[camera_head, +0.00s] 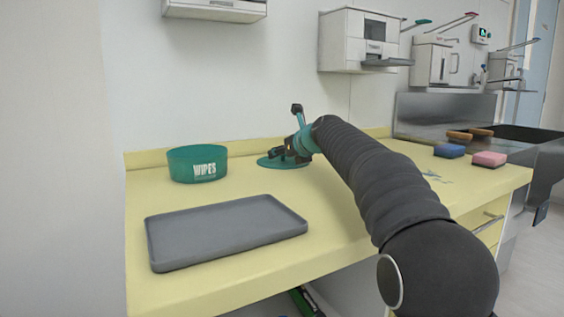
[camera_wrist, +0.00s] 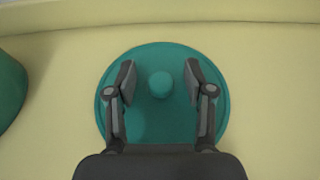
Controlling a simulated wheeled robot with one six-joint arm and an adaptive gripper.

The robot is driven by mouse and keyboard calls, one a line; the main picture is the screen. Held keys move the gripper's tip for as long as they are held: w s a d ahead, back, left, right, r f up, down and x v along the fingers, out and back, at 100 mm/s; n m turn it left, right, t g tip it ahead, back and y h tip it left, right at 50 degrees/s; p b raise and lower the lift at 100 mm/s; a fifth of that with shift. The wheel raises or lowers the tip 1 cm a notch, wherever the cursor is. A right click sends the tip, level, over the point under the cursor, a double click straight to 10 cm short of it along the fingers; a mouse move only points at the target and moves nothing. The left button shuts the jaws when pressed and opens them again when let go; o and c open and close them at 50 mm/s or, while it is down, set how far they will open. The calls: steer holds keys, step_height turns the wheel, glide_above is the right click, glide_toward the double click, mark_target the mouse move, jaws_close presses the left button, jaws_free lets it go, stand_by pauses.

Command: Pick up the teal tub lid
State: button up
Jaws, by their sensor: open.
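The teal tub lid (camera_head: 270,162) is a flat round disc lying on the yellow counter at the back, partly hidden by my gripper in the head view. In the wrist view the lid (camera_wrist: 155,60) shows almost whole, with a round knob (camera_wrist: 160,85) at its middle. My gripper (camera_wrist: 158,80) is open above the lid, one finger on each side of the knob. The fingers appear apart from the knob. My gripper (camera_head: 284,157) is also seen from the side in the head view. A teal tub marked WIPES (camera_head: 197,164) stands left of the lid.
A grey tray (camera_head: 226,231) lies in front of the tub on the counter (camera_head: 330,225). Dispensers (camera_head: 362,40) hang on the wall above. A raised ledge runs along the back.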

jaws_close()
steer(key=shift+r, duration=0.1)
stand_by(0.3)
